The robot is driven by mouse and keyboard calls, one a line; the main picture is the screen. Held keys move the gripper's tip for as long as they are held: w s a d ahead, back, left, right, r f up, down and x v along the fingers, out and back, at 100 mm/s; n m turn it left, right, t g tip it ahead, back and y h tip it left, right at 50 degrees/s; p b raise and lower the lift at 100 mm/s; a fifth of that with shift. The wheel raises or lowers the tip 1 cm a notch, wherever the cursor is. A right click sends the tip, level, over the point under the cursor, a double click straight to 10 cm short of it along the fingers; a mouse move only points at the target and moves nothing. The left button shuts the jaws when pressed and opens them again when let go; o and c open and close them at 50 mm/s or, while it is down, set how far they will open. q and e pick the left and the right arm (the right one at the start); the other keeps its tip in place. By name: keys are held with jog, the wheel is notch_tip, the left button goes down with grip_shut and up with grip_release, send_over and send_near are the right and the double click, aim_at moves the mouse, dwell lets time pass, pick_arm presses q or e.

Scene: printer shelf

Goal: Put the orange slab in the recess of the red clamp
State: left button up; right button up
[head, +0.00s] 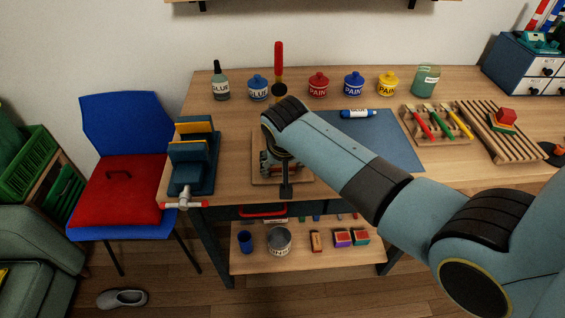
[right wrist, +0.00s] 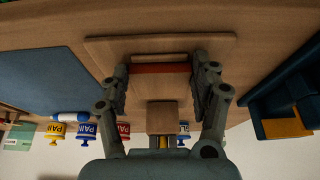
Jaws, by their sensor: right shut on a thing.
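My right gripper (head: 270,160) is low over a wooden board (head: 295,175) near the table's front edge, partly hidden by my arm. In the right wrist view its fingers (right wrist: 159,68) stand at both ends of a dull red bar (right wrist: 160,69), shut on it. A tan strip lies just beyond that bar. I cannot tell whether this bar belongs to a red clamp. An orange slab (head: 193,127) sits at the back of a blue vise (head: 189,160) to the left; it also shows in the right wrist view (right wrist: 285,125). My left gripper is out of view.
A wooden block (right wrist: 162,117) shows between my palm and the board. Paint and glue jars (head: 318,85) line the back of the table. A blue mat (head: 385,150) with a marker (head: 358,114) lies to the right, then racks (head: 500,135). A chair (head: 120,180) stands left.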

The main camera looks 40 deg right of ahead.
jog(key=o, duration=1.2)
jog(key=shift+o, duration=0.2)
jog(key=shift+r, duration=0.1)
jog(key=shift+r, duration=0.25)
jog(key=p+v, duration=0.1)
jog(key=v, duration=1.2)
jog(key=s+f+n+g, duration=0.1)
jog(key=s+f, duration=0.3)
jog(key=f, duration=0.4)
jog(key=s+f+n+y, duration=0.1)
jog(key=s+f+n, duration=0.1)
jog(key=s+f, duration=0.5)
jog(key=s+f+n+g, duration=0.1)
jog(key=s+f, duration=0.1)
jog(key=f, duration=0.8)
jog(key=s+d+f+n, duration=0.1)
jog(key=s+f, duration=0.3)
jog(key=s, duration=0.4)
jog(key=s+d+f, duration=0.1)
jog(key=s+f, duration=0.3)
jog(key=s, duration=0.5)
jog(key=s+d+f+n, duration=0.1)
jog(key=s+f, duration=0.3)
jog(key=s, duration=0.5)
jog(key=shift+d+f+n+g, duration=0.3)
jog(key=shift+d+f, duration=0.05)
jog(key=shift+d, duration=0.15)
